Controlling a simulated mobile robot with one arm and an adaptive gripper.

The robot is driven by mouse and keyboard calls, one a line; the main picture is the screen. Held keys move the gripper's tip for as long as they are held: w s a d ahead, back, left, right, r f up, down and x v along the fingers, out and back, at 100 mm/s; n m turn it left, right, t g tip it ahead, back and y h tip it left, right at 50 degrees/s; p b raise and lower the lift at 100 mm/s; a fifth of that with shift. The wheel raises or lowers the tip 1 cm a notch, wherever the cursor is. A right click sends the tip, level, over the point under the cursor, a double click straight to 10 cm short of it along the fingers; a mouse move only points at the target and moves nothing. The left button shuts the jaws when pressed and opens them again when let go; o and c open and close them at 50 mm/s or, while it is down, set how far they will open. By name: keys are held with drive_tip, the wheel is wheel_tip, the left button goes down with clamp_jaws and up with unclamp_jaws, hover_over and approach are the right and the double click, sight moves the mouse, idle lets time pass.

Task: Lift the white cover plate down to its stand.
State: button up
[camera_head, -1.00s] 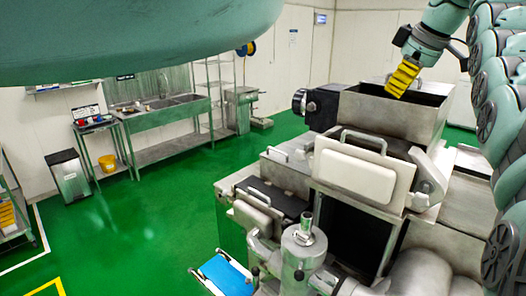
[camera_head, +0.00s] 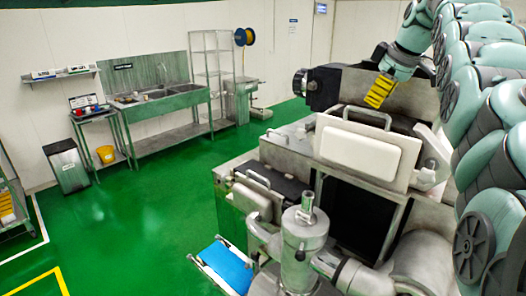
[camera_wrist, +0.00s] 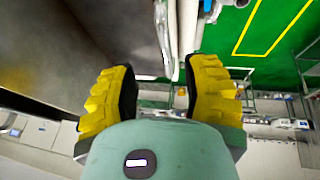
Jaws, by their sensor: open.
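The white cover plate (camera_head: 360,154) is a rounded white panel on a metal backing, tilted on the front of the encrusting machine. A metal bar handle (camera_head: 367,115) stands at its top edge. My gripper (camera_head: 377,97) has yellow ribbed fingers and hangs a little above and behind that handle, apart from it. In the wrist view my gripper (camera_wrist: 165,95) has its two fingers spread with nothing between them. I cannot make out which object is the plate's stand.
The machine's grey hopper (camera_head: 410,101) is close behind my gripper. A metal cylinder (camera_head: 304,235) and a blue tray (camera_head: 228,266) are at the machine's front. A sink bench (camera_head: 165,105) stands by the far wall. Green floor (camera_head: 140,225) is clear at left.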

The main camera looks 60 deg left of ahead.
sight(370, 112)
drive_tip(key=shift+s+a+f+b, duration=0.2)
drive_tip(key=shift+f+b, duration=0.3)
drive_tip(key=shift+f, duration=0.25)
drive_tip(key=shift+a+p, duration=0.2)
drive_tip(key=shift+p, duration=0.55)
drive_tip(key=shift+a+f+p, duration=0.1)
drive_tip(key=shift+f+p, duration=0.05)
drive_tip(key=shift+p, duration=0.35)
drive_tip(key=shift+s+f+p, duration=0.1)
drive_tip(key=shift+f+p, duration=0.3)
drive_tip(key=shift+p, duration=0.3)
drive_tip(key=shift+a+f+p, duration=0.15)
drive_tip(key=shift+f+p, duration=0.1)
drive_tip(key=shift+p, duration=0.45)
drive_tip(key=shift+p+x, duration=0.4)
drive_tip(key=shift+x, duration=0.45)
drive_tip(key=shift+o, duration=0.2)
drive_tip(key=shift+f, duration=0.1)
clamp_jaws()
